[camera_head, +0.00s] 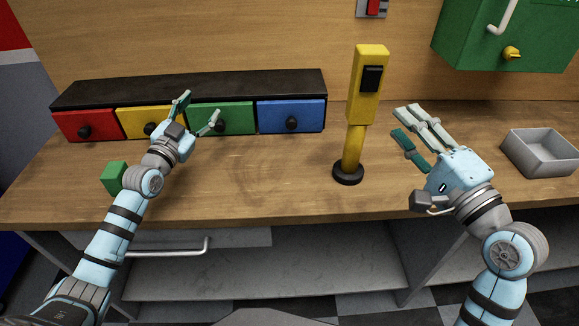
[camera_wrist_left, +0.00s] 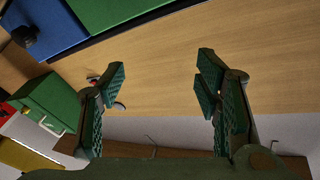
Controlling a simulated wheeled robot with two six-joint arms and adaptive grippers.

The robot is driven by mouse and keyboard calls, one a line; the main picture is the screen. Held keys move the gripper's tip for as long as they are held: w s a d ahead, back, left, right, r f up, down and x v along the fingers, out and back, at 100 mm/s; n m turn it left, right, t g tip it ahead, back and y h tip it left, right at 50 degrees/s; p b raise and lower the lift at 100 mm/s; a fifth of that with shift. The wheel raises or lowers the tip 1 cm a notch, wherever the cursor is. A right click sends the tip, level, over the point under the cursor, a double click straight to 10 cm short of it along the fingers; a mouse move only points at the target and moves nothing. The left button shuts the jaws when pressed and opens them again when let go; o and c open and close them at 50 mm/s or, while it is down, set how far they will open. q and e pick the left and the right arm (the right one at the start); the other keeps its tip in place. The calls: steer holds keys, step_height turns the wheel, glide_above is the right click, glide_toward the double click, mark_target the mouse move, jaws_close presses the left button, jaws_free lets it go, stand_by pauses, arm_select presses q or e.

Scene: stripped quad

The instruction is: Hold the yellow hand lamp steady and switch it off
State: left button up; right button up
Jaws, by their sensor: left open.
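The yellow hand lamp (camera_head: 368,104) stands upright on a round black base (camera_head: 348,173) on the wooden counter. A black switch (camera_head: 372,78) is on the front of its head; its on or off state cannot be told. My left gripper (camera_head: 199,110) is open and empty, left of the lamp and in front of the green drawer. In the left wrist view its fingers (camera_wrist_left: 160,88) are spread with nothing between them, and the lamp is not clearly visible there. My right gripper (camera_head: 404,123) is open and empty, just right of the lamp, apart from it.
A low black-topped drawer unit (camera_head: 190,90) stands at the back left with red, yellow, green and blue drawers. A green cube (camera_head: 115,177) lies at the left. A grey tray (camera_head: 545,152) is at the right. A green cabinet (camera_head: 508,40) hangs above. The counter between the grippers is mostly clear.

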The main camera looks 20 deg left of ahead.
arm_select(q)
steer(key=s+d+f+g+h, duration=0.1)
steer(key=d+f+h, duration=0.1)
steer(key=d, duration=0.5)
steer(key=s+d+f+g+h, duration=0.1)
steer(key=d+f+g+h, duration=0.15)
steer(key=d, duration=0.55)
steer(key=m+g+h, duration=0.2)
steer(key=m+h, duration=0.1)
steer(key=h, duration=0.3)
glide_toward(348, 145)
steer(key=shift+n, duration=0.3)
steer(key=x, duration=1.2)
steer(key=shift+a, duration=0.1)
steer(key=shift+c, duration=0.3)
